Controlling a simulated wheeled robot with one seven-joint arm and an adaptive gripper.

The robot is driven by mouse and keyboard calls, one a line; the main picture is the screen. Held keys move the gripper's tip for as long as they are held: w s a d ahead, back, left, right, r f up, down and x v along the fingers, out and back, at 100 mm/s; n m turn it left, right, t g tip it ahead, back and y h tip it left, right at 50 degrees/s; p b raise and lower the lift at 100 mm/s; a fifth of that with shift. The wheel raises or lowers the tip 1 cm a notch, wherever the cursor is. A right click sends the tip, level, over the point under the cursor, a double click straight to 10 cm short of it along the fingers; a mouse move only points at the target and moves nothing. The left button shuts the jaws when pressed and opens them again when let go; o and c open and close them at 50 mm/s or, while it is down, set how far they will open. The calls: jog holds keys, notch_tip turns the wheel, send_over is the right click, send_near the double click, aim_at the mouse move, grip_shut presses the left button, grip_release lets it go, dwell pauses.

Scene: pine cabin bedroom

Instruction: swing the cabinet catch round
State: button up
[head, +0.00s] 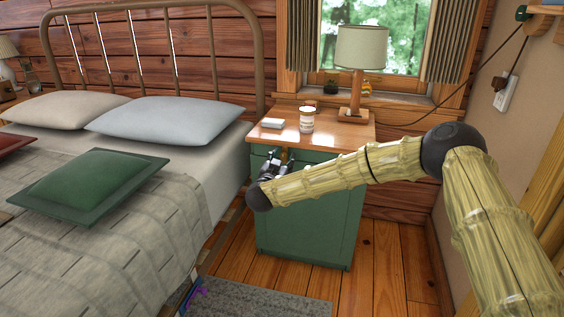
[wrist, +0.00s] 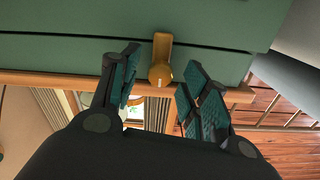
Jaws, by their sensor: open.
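The green cabinet (head: 312,228) stands beside the bed with a wooden top. Its brass-coloured catch (wrist: 162,50) shows in the wrist view as a short bar with a round pivot end, lying upright in the picture across a dark seam of the green front (wrist: 60,47). In the head view the catch (head: 284,156) is a small tan spot, partly hidden by my gripper. My gripper (wrist: 163,62) is open, with one dark teal-padded finger on each side of the catch. Gaps show between both fingers and the catch. In the head view my gripper (head: 268,171) is at the cabinet's upper front, mostly behind my arm.
The bed (head: 215,165) is close on the left. A grey rug (head: 255,302) lies in front, with bare floor to the right.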

grip_shut()
